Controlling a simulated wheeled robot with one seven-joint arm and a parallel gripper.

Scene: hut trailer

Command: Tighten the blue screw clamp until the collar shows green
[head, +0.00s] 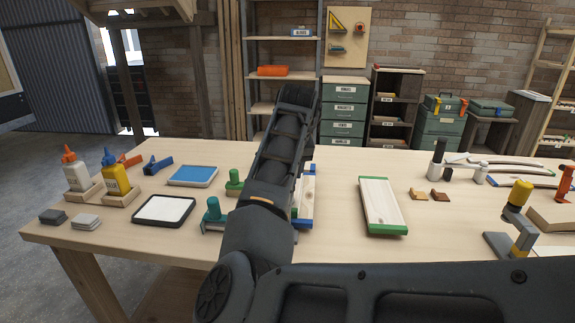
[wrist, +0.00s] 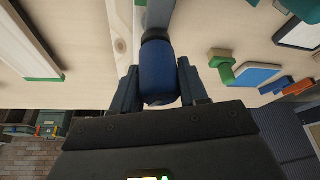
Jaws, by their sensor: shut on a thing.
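The blue screw clamp's handle (wrist: 159,72) sits between my gripper's (wrist: 160,88) two fingers in the wrist view. The fingers are shut on it from both sides. A dark collar (wrist: 155,35) rings the handle's far end, with a grey bar (wrist: 158,14) beyond it; I see no green on the collar. In the head view my own arm hides the clamp and the fingertips. A pale board with blue ends (head: 307,195) lies partly behind my arm and also shows beside the handle in the wrist view (wrist: 123,32).
A green-ended board (head: 379,203) lies to the right. Green clamps (head: 213,214) stand left of my arm, near a white pad (head: 165,210) and a blue pad (head: 193,175). Glue bottles (head: 114,172) stand far left. A yellow-handled clamp (head: 519,194) stands at right.

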